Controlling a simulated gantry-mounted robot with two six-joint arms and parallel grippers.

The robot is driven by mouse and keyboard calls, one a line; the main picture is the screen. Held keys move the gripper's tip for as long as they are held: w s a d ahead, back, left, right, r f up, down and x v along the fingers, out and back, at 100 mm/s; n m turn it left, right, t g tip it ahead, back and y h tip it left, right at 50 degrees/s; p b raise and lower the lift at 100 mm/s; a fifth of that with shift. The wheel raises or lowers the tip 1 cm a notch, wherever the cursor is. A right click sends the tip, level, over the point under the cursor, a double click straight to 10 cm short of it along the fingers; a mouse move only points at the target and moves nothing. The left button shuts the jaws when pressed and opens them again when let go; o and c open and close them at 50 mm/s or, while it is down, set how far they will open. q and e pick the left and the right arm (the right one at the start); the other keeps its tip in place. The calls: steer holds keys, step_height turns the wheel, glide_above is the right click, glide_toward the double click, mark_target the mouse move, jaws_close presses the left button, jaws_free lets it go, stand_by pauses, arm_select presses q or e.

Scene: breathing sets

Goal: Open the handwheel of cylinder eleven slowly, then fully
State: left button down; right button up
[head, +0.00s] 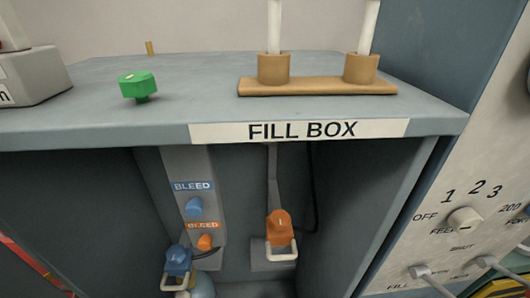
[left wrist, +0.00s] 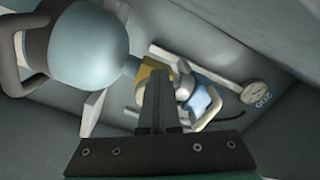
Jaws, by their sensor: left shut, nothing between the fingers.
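My left gripper (left wrist: 160,85) shows in the left wrist view, its dark fingers together and empty. Just behind the fingertips are a brass-coloured block (left wrist: 152,76) and a pale rounded fitting, partly hidden by the fingers; I cannot tell whether the fingers touch them. A cylinder with a light blue shoulder (left wrist: 92,45) lies left of the fingers. No number eleven is readable, and I cannot make out which part is its handwheel. In the head view a blue valve fitting (head: 178,262) sits low in the fill box above a light blue cylinder top (head: 200,287). Neither gripper shows there.
The fill box top (head: 200,100) carries a green knob (head: 138,85) and a wooden stand (head: 315,87). Inside are blue (head: 194,207) and orange (head: 205,242) bleed knobs and an orange fitting (head: 279,228). A control panel (head: 440,220) stands right. A gauge (left wrist: 257,93) shows beyond the fingers.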

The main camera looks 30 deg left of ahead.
arm_select(q)
steer(key=shift+w+r, duration=0.1)
steer(key=shift+d, duration=0.1)
stand_by(0.4)
steer(key=shift+w+d+f+p, duration=0.2)
steer(key=shift+d+f+p, duration=0.1)
steer(key=shift+f, duration=0.3)
steer(key=shift+w+d+f+p, duration=0.15)
steer(key=shift+f+p, duration=0.15)
steer(key=shift+f, duration=0.3)
steer(key=shift+f, duration=0.15)
steer(key=p+v, duration=0.1)
steer(key=v, duration=0.5)
steer(key=shift+f+p, duration=0.25)
steer(key=shift+p, duration=0.15)
